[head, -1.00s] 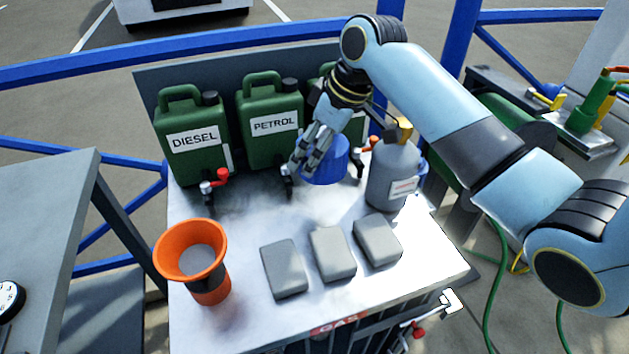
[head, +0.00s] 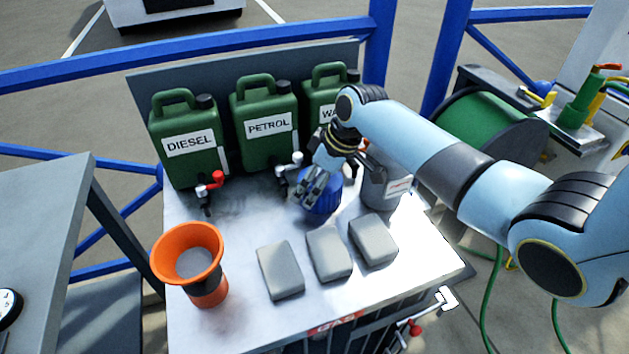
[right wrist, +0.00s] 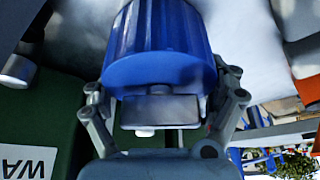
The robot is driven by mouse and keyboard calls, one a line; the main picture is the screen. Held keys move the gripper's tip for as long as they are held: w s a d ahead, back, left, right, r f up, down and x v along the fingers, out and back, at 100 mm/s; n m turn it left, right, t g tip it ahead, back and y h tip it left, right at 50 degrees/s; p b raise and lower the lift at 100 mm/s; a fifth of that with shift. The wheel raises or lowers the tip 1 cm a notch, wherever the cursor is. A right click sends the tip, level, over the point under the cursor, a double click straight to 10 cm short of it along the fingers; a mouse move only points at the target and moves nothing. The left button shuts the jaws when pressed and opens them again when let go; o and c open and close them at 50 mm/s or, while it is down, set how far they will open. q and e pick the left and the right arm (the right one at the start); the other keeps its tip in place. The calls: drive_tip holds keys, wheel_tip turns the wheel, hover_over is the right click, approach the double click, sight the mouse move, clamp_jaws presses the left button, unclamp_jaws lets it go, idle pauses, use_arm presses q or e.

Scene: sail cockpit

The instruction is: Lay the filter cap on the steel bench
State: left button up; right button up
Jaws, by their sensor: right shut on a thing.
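The filter cap (head: 324,208) is a ribbed blue cylinder over the steel bench (head: 225,220), behind the grey blocks. My right gripper (head: 315,190) reaches down on it from above and is shut on it. In the right wrist view the cap (right wrist: 158,45) sits between the two fingers (right wrist: 160,105), its ribbed side and smooth band showing. The cap's underside is hidden in the head view, and I cannot tell whether it touches the bench. My left gripper is out of view.
Green canisters marked DIESEL (head: 190,150) and PETROL (head: 266,128) stand along the back with taps. A grey bottle (head: 383,190) is close right of the cap. An orange funnel (head: 188,262) and several grey blocks (head: 281,272) occupy the front. Bare steel lies left of the cap.

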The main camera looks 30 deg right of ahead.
drive_tip(key=o, duration=1)
drive_tip(key=shift+f, duration=0.1)
drive_tip(key=shift+o, duration=0.2)
drive_tip(key=p+v, duration=0.1)
drive_tip(key=v, duration=1.1)
drive_tip(key=shift+d, duration=0.1)
